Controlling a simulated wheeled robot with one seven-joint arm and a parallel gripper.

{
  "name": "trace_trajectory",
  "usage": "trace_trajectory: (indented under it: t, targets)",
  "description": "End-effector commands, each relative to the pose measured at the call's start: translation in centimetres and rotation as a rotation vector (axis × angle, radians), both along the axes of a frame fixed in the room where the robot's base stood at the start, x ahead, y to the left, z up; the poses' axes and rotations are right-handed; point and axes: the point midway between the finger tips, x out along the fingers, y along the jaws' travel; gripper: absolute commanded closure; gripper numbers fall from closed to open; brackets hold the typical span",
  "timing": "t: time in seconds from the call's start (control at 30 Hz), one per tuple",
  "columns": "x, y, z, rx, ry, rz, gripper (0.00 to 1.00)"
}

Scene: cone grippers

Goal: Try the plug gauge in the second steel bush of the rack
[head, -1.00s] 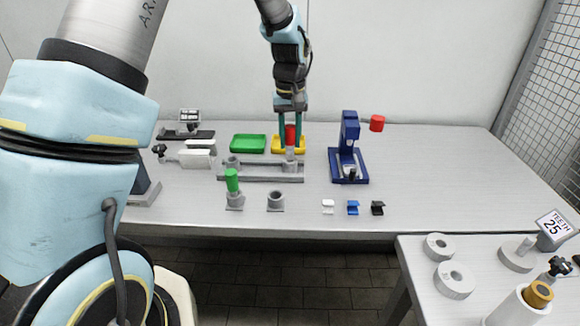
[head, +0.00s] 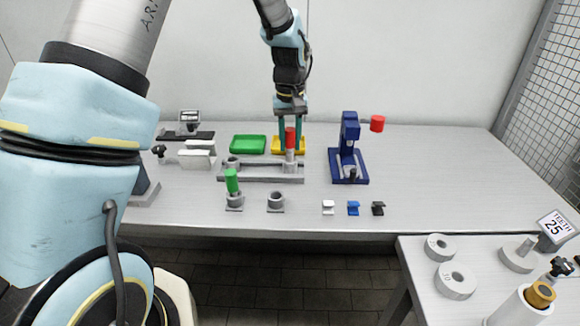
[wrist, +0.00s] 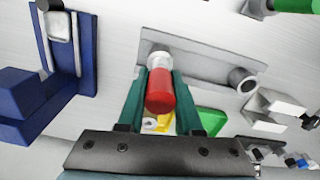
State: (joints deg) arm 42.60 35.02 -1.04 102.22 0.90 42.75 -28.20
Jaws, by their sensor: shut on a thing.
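The plug gauge (head: 290,136) has a red handle and a pale grey lower end. My gripper (head: 290,150) is shut on the red handle, which also shows between the green fingers in the wrist view (wrist: 160,92). The gauge is upright over the right end of the grey rack (head: 262,180). One steel bush (head: 233,161) stands at the rack's left end and shows in the wrist view (wrist: 242,79). The right-hand bush is mostly hidden by the gauge, and I cannot tell how far the gauge's end is inside it.
A green-handled gauge (head: 231,180) stands in a grey holder in front of the rack, beside an empty grey holder (head: 276,202). A green tray (head: 248,144) and yellow tray (head: 280,149) lie behind. A blue press (head: 348,160) stands close to the right.

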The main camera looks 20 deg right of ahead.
Motion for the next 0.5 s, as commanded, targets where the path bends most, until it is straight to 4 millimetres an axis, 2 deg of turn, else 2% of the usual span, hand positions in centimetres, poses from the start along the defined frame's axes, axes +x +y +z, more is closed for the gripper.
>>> trace_trajectory:
  t: [0.5]
  targets:
    - [0.01,0.0,0.92,0.0,0.0,0.0,1.0]
